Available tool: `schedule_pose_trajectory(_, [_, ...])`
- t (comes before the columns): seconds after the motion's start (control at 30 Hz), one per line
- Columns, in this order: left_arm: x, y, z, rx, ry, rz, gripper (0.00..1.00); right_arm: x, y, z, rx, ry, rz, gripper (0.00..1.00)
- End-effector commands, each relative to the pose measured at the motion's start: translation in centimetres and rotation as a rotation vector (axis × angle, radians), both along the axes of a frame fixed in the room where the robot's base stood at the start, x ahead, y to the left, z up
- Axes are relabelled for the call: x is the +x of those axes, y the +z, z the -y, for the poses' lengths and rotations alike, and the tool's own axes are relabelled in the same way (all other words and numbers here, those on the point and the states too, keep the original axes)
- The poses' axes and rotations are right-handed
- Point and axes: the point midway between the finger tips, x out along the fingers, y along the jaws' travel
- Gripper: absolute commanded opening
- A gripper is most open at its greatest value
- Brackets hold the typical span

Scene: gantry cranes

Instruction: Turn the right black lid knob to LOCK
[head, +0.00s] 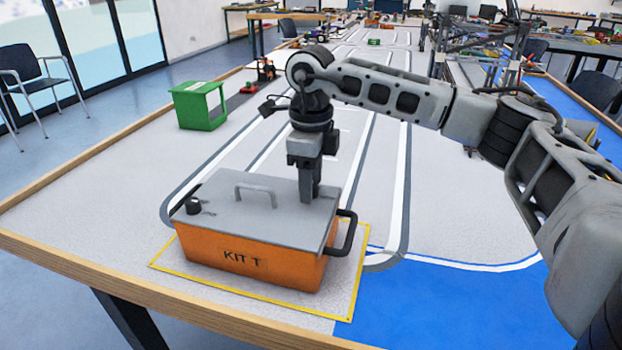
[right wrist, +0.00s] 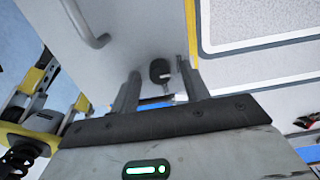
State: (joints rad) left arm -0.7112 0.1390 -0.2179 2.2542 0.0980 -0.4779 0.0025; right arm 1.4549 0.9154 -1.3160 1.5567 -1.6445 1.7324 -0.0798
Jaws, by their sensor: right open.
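An orange box (head: 250,258) marked "KIT T" has a grey lid (head: 225,215) with a grey handle (head: 256,194) in its middle. A black knob (head: 193,206) sits at the lid's left end. The right black knob (right wrist: 160,71) shows in the right wrist view, between the spread fingers of my right gripper (right wrist: 158,75). In the head view my right gripper (head: 309,196) points down at the lid's right part and hides this knob. Whether the fingers touch the knob I cannot tell. Its LOCK mark is not readable. My left gripper is out of view.
A black side handle (head: 345,236) sticks out at the box's right end. The box stands inside a yellow outline (head: 357,280) on the table. A green open-sided block (head: 200,106) stands at the back left. The blue area (head: 450,310) at right front is clear.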

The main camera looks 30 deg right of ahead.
Motion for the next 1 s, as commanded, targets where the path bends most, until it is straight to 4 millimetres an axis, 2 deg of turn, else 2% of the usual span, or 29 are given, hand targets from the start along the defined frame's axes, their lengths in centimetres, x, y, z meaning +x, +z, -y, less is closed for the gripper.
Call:
schedule_pose_trajectory(0.23, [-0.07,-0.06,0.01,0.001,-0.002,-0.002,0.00,0.01,-0.11,0.01,0.000,0.000,0.000,0.46])
schedule_pose_trajectory(0.27, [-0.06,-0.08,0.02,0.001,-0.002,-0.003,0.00,0.01,-0.11,0.01,0.000,0.000,0.000,0.43])
schedule_pose_trajectory(0.4, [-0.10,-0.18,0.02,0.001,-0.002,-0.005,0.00,0.01,-0.10,0.01,0.000,0.000,0.000,0.04])
schedule_pose_trajectory(0.43, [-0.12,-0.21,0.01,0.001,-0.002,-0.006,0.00,0.01,-0.09,0.01,0.000,0.000,0.000,0.01])
schedule_pose_trajectory(0.77, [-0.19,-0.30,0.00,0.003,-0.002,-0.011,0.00,0.00,-0.04,0.00,0.000,-0.033,0.000,0.01])
schedule_pose_trajectory(1.0, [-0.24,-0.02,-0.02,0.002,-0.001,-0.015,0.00,0.00,0.02,0.00,-0.001,-0.161,-0.001,0.01])
